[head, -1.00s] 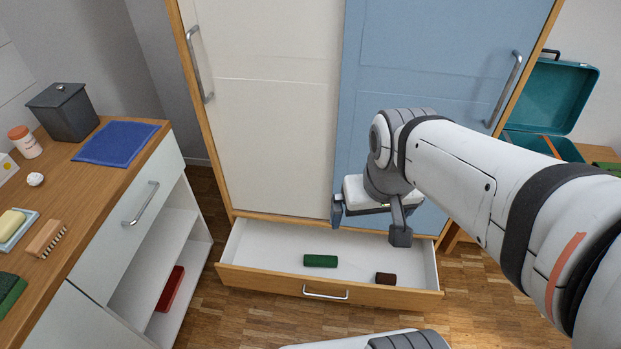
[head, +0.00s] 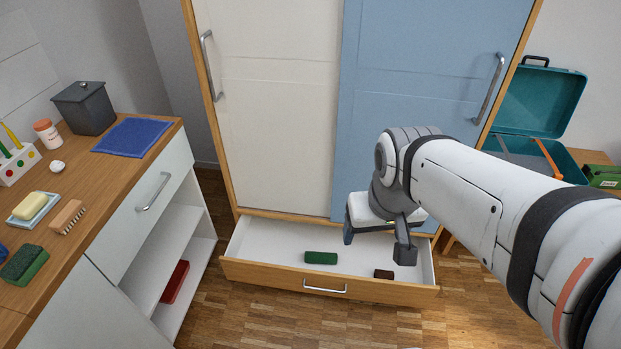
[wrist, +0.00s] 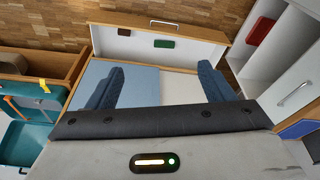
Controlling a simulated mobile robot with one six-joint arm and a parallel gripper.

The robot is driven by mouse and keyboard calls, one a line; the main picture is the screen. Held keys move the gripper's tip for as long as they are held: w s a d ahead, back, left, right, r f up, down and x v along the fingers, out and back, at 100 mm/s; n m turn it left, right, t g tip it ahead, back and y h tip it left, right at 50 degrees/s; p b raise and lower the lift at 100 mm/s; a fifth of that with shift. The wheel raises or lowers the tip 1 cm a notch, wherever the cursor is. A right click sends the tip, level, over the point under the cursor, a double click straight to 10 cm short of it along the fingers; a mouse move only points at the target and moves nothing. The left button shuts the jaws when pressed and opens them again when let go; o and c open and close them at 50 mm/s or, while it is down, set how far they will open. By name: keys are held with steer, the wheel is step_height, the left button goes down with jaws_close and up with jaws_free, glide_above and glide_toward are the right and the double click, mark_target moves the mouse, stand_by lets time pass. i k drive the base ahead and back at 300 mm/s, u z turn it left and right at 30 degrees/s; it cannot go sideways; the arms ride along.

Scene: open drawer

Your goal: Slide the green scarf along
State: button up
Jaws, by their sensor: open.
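The green scarf (head: 320,258) is a small dark green rolled bundle lying on the white floor of the open drawer (head: 252,272), near the drawer's middle. It also shows in the wrist view (wrist: 165,43). My gripper (head: 376,242) is open and empty, with its two fingers apart, above the right part of the drawer and to the right of the scarf. In the wrist view the gripper (wrist: 160,68) points toward the drawer, and nothing is between its fingers.
A dark brown roll (head: 383,274) lies in the drawer, right of the scarf. The wardrobe's white door (head: 265,110) and blue door (head: 430,80) stand behind. A wooden counter (head: 95,190) with small items is at left. An open teal suitcase (head: 545,100) is at right.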

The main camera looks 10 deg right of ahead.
mark_target(328, 258)
steer(key=k, duration=1.2)
steer(key=u, duration=0.55)
steer(key=i, duration=1.95)
steer(key=z, duration=0.6)
steer(key=i, duration=0.5)
steer(key=z, duration=0.45)
